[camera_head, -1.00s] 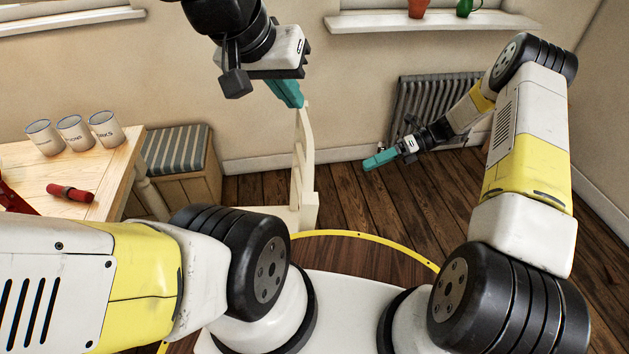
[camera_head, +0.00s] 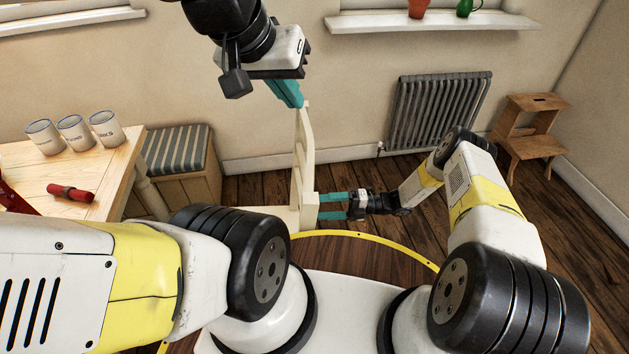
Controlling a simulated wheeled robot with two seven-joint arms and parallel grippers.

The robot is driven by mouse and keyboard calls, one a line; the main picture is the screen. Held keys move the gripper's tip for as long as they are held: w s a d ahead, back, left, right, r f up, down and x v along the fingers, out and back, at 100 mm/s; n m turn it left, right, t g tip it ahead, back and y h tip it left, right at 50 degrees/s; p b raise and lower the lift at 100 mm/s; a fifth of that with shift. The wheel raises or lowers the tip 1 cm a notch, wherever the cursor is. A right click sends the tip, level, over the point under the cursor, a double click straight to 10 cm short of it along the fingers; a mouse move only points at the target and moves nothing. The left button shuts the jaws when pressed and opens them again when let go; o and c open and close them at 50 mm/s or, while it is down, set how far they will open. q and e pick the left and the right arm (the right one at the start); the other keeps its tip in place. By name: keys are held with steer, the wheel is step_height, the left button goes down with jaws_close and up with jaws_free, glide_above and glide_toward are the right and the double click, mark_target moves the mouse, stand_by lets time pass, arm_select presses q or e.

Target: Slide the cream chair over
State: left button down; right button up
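The cream chair (camera_head: 308,207) stands on the wooden floor in the middle of the view, its upright back seen almost edge-on. Its seat is largely hidden behind my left arm. My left gripper (camera_head: 287,93) points down at the top of the chair back from the upper left. Its teal fingers overlap in this view, so I cannot tell their gap or whether they touch the chair. My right gripper (camera_head: 335,206) lies low to the right of the chair, pointing left. Its two teal fingers are apart, with tips at or very near the chair's right side.
A wooden table (camera_head: 120,178) with several mugs (camera_head: 75,133) and a red-handled item (camera_head: 70,193) is at the left. A striped-top bench (camera_head: 178,152) stands behind it. A radiator (camera_head: 440,108) and a wooden step stool (camera_head: 530,130) are at the right. Floor between them is clear.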

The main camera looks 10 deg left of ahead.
steer(key=x, duration=0.7)
steer(key=shift+s+a, duration=0.15)
steer(key=shift+a, duration=0.25)
jaws_close()
